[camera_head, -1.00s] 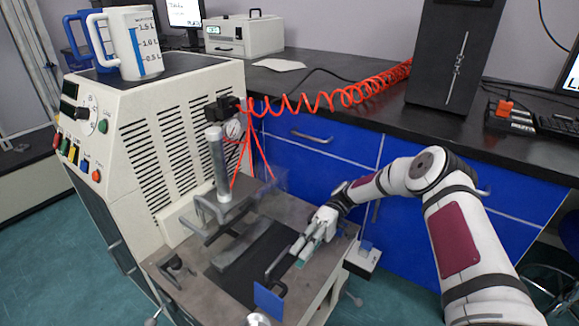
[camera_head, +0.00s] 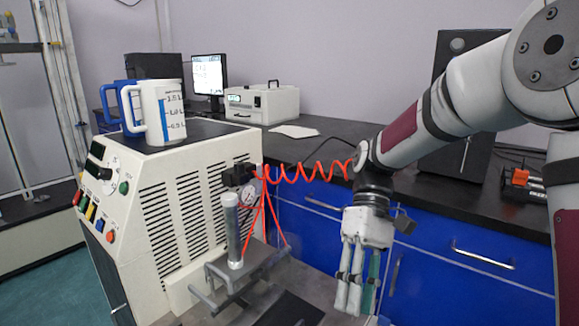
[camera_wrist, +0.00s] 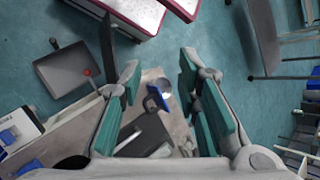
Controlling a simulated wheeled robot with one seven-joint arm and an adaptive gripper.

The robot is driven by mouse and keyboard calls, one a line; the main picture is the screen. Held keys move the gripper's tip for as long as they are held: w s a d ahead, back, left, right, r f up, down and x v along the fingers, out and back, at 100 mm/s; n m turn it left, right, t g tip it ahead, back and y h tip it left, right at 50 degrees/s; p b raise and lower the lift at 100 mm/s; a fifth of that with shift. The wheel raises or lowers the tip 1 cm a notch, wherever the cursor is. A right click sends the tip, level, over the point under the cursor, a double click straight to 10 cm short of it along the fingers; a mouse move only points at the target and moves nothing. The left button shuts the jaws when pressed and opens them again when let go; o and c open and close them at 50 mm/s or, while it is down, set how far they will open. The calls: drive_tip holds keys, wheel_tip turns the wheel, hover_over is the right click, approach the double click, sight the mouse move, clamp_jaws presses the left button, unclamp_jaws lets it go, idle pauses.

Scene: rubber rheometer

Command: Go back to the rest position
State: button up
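My gripper (camera_head: 358,282) hangs pointing down in the head view, in front of the blue drawers and to the right of the machine's press. In the wrist view my gripper (camera_wrist: 160,105) shows two teal-padded fingers spread apart with nothing between them. The cream rheometer machine (camera_head: 165,215) stands at the left. Its metal work table (camera_wrist: 165,95) with a dark plate and a blue piece lies below, seen between the fingers in the wrist view. The press cylinder (camera_head: 233,230) stands upright on its platform.
A black bench (camera_head: 330,150) with blue drawers (camera_head: 470,250) runs behind my arm. A red coiled hose (camera_head: 310,171) stretches behind my wrist. White and blue jugs (camera_head: 160,112) stand on the machine. A white box instrument (camera_head: 265,104) and a dark tall box (camera_head: 450,60) are on the bench.

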drive_tip(key=s+d+r+m+t+h, duration=0.1)
drive_tip(key=s+d+r+m+t, duration=0.15)
drive_tip(key=s, duration=0.35)
drive_tip(key=s+d+r+m+t+h, duration=0.1)
drive_tip(key=s+d+r+t, duration=0.1)
drive_tip(key=s+r, duration=0.3)
drive_tip(key=s+d+f+m+t, duration=0.2)
drive_tip(key=s+d+m+t, duration=0.15)
drive_tip(key=s, duration=0.85)
wheel_tip(320, 180, up, 32)
drive_tip(key=t+p, duration=0.4)
drive_tip(key=p, duration=2.7)
drive_tip(key=shift+s+n+h, duration=0.2)
drive_tip(key=shift+n+h, duration=0.1)
drive_tip(key=shift+n, duration=0.1)
